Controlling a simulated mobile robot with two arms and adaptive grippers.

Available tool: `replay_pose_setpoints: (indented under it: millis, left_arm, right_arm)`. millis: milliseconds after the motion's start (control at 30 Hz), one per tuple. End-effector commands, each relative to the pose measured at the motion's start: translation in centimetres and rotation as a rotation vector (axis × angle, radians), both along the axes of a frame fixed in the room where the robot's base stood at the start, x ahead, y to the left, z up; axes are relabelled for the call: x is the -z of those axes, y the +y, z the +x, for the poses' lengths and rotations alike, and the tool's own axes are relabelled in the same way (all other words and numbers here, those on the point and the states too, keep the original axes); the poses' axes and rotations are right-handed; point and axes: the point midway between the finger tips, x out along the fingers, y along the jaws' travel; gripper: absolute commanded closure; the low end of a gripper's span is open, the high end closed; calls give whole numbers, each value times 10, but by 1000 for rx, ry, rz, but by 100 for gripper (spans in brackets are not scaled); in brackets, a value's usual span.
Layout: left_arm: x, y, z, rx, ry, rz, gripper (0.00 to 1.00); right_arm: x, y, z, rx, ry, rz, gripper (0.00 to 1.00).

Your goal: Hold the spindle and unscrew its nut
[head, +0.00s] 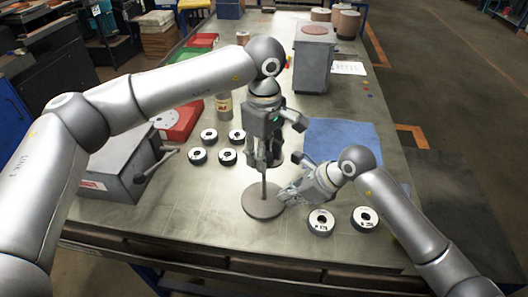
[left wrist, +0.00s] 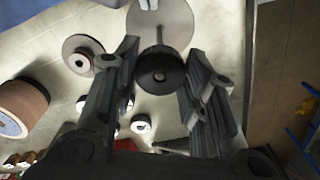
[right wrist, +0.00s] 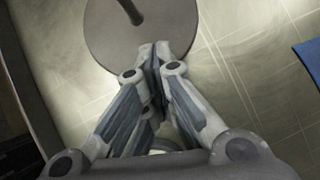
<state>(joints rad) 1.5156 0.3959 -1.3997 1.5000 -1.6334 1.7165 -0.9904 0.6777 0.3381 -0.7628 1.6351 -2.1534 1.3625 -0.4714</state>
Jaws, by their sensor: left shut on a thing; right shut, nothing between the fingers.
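The spindle is a thin upright rod (head: 264,187) on a round grey base (head: 262,206) on the table. The base also shows in the left wrist view (left wrist: 175,20) and right wrist view (right wrist: 170,20). My left gripper (head: 262,163) is above the base, pointing down, shut around the top of the spindle. In the left wrist view, a dark round piece (left wrist: 160,72) sits on the rod between its fingers; I cannot tell whether this is the nut. My right gripper (head: 287,194) is shut and empty, low over the base's right edge; its fingertips (right wrist: 155,55) show beside the rod.
Several black flap discs with pale centres (head: 209,136) lie left of the spindle. Two more (head: 321,221) lie at front right. A blue mat (head: 345,138) lies behind my right gripper. A grey machine with a handle (head: 125,165) stands left, a grey box (head: 313,62) behind.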

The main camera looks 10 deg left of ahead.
Motion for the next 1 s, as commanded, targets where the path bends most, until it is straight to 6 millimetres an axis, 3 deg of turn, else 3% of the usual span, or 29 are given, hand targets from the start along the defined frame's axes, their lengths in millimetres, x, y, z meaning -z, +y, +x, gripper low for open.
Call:
replay_pose_setpoints:
  millis: [1000]
  left_arm:
    - [1,0,0,-1097,2,2,80]
  right_arm:
    - [1,0,0,-1,1,-1,100]
